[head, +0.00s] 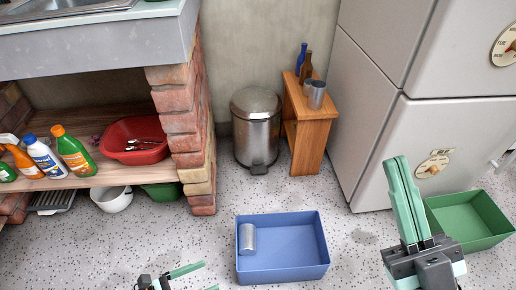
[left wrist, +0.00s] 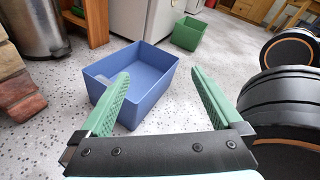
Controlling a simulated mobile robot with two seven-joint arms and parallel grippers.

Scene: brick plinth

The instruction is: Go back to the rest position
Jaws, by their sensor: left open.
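My left gripper (head: 207,277) comes in at the bottom edge of the head view, with its two green fingers spread apart. In the left wrist view its fingers (left wrist: 160,85) are wide apart with nothing between them, and the blue bin shows beyond them. My right gripper (head: 397,160) is at the lower right of the head view, pointing up, its green fingers together with nothing seen between them. The blue bin (head: 283,270) stands on the floor between the grippers. A silver can (head: 247,238) is inside it at the left side.
A green bin (head: 470,220) stands on the floor behind my right gripper, beside the fridge (head: 380,110). A steel pedal bin (head: 256,130) and a wooden stool (head: 312,135) with bottles and a can stand at the back. A brick plinth (head: 185,130) and shelf are left. Speckled floor is open around the blue bin.

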